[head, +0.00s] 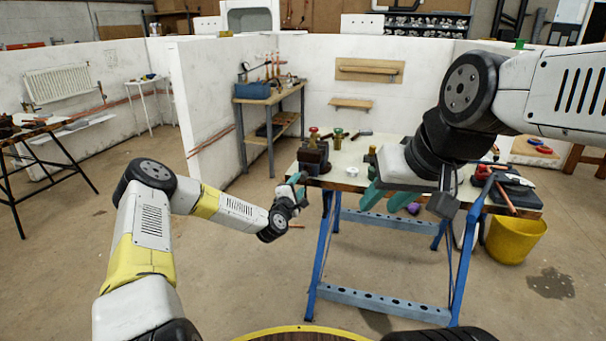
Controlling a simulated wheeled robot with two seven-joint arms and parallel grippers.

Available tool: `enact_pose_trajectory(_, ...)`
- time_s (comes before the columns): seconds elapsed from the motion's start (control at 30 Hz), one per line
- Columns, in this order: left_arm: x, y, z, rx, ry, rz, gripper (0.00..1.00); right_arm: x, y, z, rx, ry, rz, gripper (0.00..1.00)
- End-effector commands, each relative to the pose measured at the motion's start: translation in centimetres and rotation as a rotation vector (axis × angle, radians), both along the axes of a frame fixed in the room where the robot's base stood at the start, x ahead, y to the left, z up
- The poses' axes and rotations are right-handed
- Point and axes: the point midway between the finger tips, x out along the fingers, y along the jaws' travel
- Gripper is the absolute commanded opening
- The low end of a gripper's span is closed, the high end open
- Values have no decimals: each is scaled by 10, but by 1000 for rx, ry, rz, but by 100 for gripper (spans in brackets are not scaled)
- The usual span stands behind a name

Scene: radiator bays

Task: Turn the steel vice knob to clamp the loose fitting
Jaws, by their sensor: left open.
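A dark vice (314,157) is mounted at the left front corner of the blue-legged workbench (352,178). A brass fitting with a red top (314,134) shows at the top of the vice; I cannot tell whether it is clamped. The steel knob is not clear, as my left gripper is close in front of the vice's lower left side. My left gripper (298,186) is open, its teal fingers near the vice; contact cannot be made out. My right gripper (390,196) hangs over the bench's front edge, its teal fingers apart and nothing visible between them.
A green-topped fitting (338,134) and a white ring (351,173) are on the bench. Tools lie at its right end, beside a yellow bucket (516,240). A wooden side table (270,110) with a blue box stands behind left. The floor in front is mostly clear.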

Motion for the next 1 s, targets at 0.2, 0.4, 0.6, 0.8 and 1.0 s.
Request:
enact_pose_trajectory(0.2, 0, 0, 0, -219, 71, -1, 45, 0, 0, 0, 0, 0, 0, 36)
enact_pose_trajectory(0.4, 0, -1, 0, -217, 70, -1, 45, 0, 0, 0, 0, 0, 0, 36)
enact_pose_trajectory(0.6, 9, -4, 0, -214, 68, -1, 45, 0, 0, 0, 0, 0, 0, 36)
enact_pose_trajectory(0.8, 24, -9, 0, -213, 69, -1, 45, 0, 0, 0, 0, 0, 0, 36)
enact_pose_trajectory(1.0, 39, -14, 0, -214, 69, -1, 45, 0, 0, 0, 0, 0, 0, 36)
